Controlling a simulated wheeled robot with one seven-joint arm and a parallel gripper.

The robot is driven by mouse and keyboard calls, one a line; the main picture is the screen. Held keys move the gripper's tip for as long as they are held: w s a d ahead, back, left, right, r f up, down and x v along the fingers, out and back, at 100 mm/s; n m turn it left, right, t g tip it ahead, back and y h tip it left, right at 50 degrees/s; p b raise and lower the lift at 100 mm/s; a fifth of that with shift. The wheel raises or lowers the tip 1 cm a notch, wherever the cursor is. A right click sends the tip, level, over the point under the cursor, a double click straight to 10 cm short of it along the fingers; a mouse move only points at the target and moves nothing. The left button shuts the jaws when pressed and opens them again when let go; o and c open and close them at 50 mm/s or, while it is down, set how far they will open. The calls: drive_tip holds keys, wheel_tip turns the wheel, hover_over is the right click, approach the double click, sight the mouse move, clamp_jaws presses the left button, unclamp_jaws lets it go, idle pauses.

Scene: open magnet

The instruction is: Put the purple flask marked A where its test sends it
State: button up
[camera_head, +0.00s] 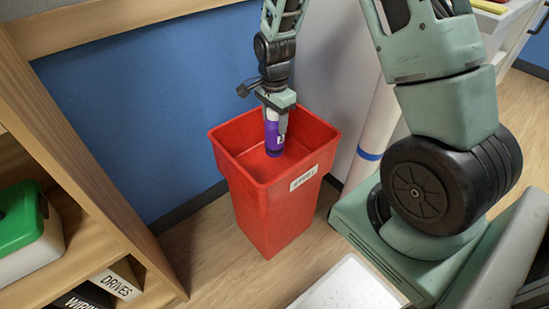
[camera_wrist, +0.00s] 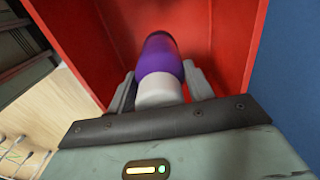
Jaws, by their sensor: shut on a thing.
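The purple flask (camera_head: 273,137) has a white end and a dark far end. My gripper (camera_head: 276,112) is shut on its white end and points down over the red bin (camera_head: 272,207), with the flask hanging partly inside the bin's mouth. In the wrist view the flask (camera_wrist: 160,65) sits between the two grey fingers of my gripper (camera_wrist: 160,88), with the bin's red walls (camera_wrist: 225,35) around it. The flask's marking is too small to read in the head view. The bin has a white label (camera_head: 303,178) on its front, too small to read surely.
A wooden shelf (camera_head: 75,150) at left holds a green-lidded box (camera_head: 20,220) and a box labelled DRIVES (camera_head: 118,283). A blue wall (camera_head: 150,100) is behind the bin. A white pipe with a blue band (camera_head: 372,135) stands right of it. Some floor is clear before the bin.

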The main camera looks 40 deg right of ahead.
sight(274, 140)
wheel_tip(274, 140, down, 8)
drive_tip(key=shift+r+b, duration=0.2)
drive_tip(key=shift+b, duration=0.8)
drive_tip(key=o, duration=1.6)
drive_tip(key=shift+f, duration=0.15)
